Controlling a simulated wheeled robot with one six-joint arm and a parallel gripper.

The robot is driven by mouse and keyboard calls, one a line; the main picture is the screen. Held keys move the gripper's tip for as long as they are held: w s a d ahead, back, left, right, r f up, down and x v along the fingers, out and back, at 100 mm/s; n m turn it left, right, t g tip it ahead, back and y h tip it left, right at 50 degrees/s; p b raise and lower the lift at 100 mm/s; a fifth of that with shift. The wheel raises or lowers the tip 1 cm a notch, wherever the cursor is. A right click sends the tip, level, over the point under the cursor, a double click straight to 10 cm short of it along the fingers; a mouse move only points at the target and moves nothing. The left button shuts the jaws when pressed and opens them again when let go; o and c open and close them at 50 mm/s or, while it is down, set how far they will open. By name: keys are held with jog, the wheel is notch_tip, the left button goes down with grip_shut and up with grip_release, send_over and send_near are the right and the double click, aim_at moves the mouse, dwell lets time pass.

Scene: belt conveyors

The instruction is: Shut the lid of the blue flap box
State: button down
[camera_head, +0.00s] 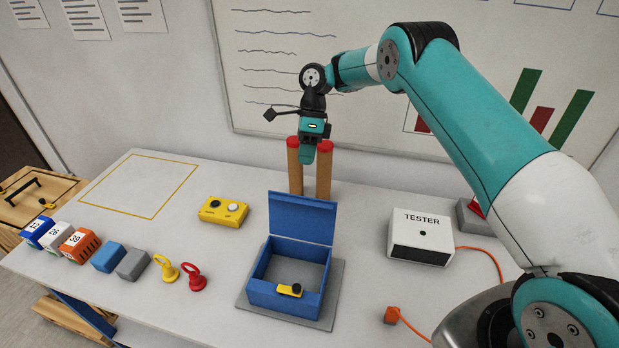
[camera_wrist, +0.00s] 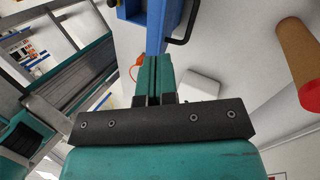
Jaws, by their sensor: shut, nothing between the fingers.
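The blue flap box (camera_head: 283,302) stands on a grey plate near the front of the table. Its lid (camera_head: 303,217) is open and stands roughly upright at the back edge. A small yellow piece with a black knob (camera_head: 289,290) shows at the front wall; I cannot tell if it lies inside. My gripper (camera_head: 307,160) is shut and empty, above and behind the lid, pointing down between two posts. In the wrist view my shut fingers (camera_wrist: 153,62) point toward a blue strip (camera_wrist: 155,30), seemingly the lid's edge, with a black handle (camera_wrist: 184,38) beside it.
Two brown posts with red tops (camera_head: 324,170) stand close behind the lid. A yellow button box (camera_head: 223,211) is to the left, the white tester (camera_head: 420,240) to the right. Several small blocks and hooks line the front left. A yellow outlined area (camera_head: 138,185) is bare.

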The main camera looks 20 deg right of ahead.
aim_at(309, 199)
jog(key=shift+s+a+f+m+b, duration=0.1)
jog(key=shift+s+f+m+b, duration=0.5)
jog(key=shift+f, duration=1.4)
jog(key=shift+s+d+f+m+b, duration=0.1)
jog(key=shift+s+f+m+b, duration=0.4)
jog(key=shift+f, duration=1.45)
jog(key=shift+s+a+f+m+b, duration=0.1)
jog(key=shift+s+f+m+b, duration=0.45)
jog(key=shift+f, duration=1.45)
jog(key=shift+w+h+b, duration=0.1)
jog(key=shift+h+b, duration=0.2)
jog(key=shift+b, duration=0.4)
jog(key=shift+a+r+t, duration=0.1)
jog(key=shift+a+t, duration=0.1)
jog(key=shift+t, duration=0.1)
